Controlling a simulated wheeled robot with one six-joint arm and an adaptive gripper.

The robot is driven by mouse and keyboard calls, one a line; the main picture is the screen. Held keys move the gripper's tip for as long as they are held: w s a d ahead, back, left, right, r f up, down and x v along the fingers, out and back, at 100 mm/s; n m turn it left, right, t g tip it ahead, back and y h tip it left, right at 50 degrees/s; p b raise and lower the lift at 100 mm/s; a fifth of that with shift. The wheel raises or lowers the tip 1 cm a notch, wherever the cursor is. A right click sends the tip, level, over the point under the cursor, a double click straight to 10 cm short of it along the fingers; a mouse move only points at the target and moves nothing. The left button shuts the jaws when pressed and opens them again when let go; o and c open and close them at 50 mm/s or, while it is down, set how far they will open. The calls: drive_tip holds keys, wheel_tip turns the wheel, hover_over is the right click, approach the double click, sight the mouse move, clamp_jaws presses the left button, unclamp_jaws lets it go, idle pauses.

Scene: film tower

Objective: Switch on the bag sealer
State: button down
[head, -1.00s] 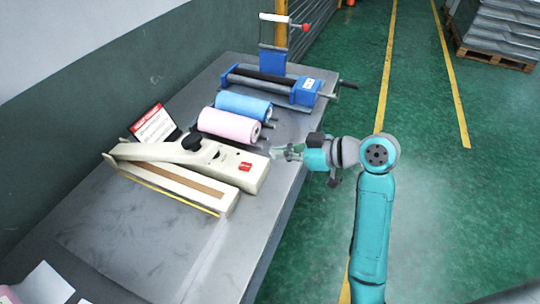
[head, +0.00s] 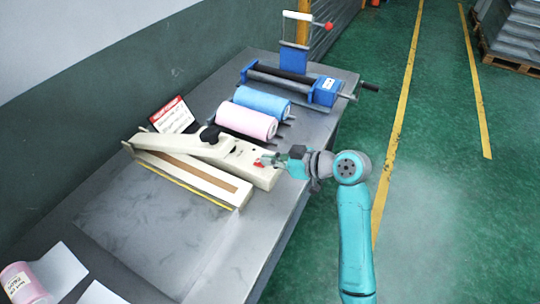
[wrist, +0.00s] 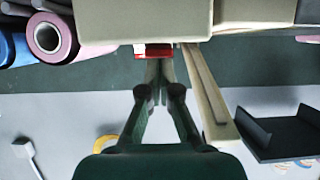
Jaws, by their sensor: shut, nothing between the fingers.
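The bag sealer (head: 205,150) is a long cream machine with a black knob (head: 209,134) on its arm, lying on the grey table. Its red switch (head: 260,163) is at the right end, partly covered by my fingers in the head view. In the wrist view the switch (wrist: 153,50) shows as a red strip on the cream body (wrist: 215,22). My gripper (head: 270,160) is at that end, its shut, empty fingers (wrist: 159,72) pointing at the switch. I cannot tell whether they touch it, or which way the switch is set.
Pink (head: 245,121) and blue (head: 262,102) film rolls lie behind the sealer. A blue roller device (head: 322,92) stands farther back. A red-and-white sign (head: 172,115) is by the wall. Another pink roll (head: 20,280) is at the front left. The table front (head: 150,240) is mostly clear.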

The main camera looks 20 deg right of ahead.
drive_tip(key=shift+s+d+f+t+y, duration=0.15)
drive_tip(key=shift+f+t+y, duration=0.15)
drive_tip(key=shift+f, duration=0.2)
drive_tip(key=shift+r, duration=0.25)
drive_tip(key=shift+r, duration=0.7)
drive_tip(key=shift+r, duration=0.1)
